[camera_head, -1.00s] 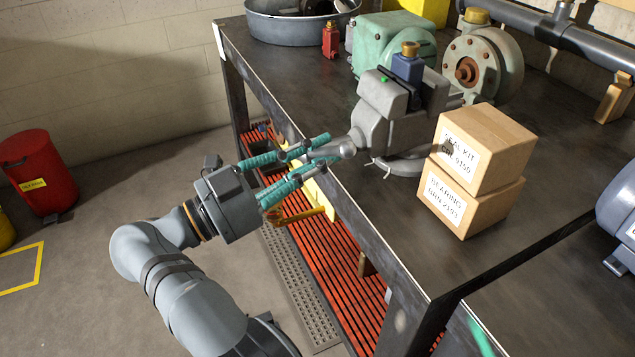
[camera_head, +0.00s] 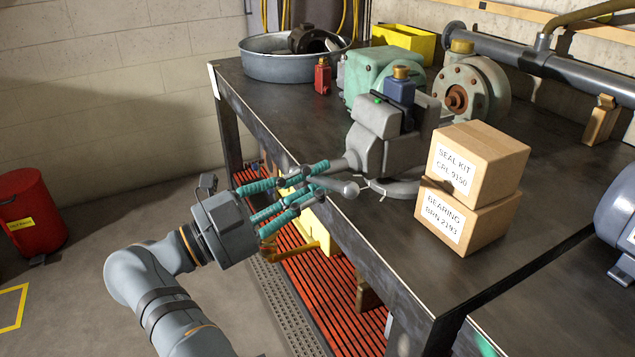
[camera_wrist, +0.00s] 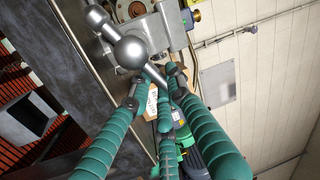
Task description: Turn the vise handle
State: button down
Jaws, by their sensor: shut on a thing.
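The grey vise (camera_head: 392,150) is mounted at the front edge of the bench. A blue block (camera_head: 399,91) with a brass top sits at its jaws. The handle is a metal bar with round ends; a ball (camera_head: 350,190) shows just right of my fingertips. In the wrist view the handle's round hub (camera_wrist: 130,51) and a ball end (camera_wrist: 96,17) are clear, and the bar runs down right between my fingers. My gripper (camera_head: 309,182), with ribbed teal fingers, is shut on the handle, in front of the vise. Its fingertips also show in the wrist view (camera_wrist: 155,88), partly hiding the bar.
Two stacked cardboard boxes (camera_head: 469,185) stand right of the vise, close to it. A green pump (camera_head: 375,72), a metal basin (camera_head: 290,62) and a red bottle (camera_head: 323,76) stand behind. An orange slatted shelf (camera_head: 330,285) lies below. Floor left of the bench is open.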

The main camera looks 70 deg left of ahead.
jog(key=c, duration=2)
grip_release()
jog(key=shift+s+y, duration=0.3)
jog(key=shift+s, duration=0.6)
jog(key=shift+o, duration=0.7)
jog(key=shift+s, duration=0.2)
jog(key=shift+o, duration=0.9)
jog(key=shift+w+r, duration=0.1)
jog(key=shift+w, duration=0.2)
jog(key=v, duration=0.7)
jog(key=shift+s, duration=0.25)
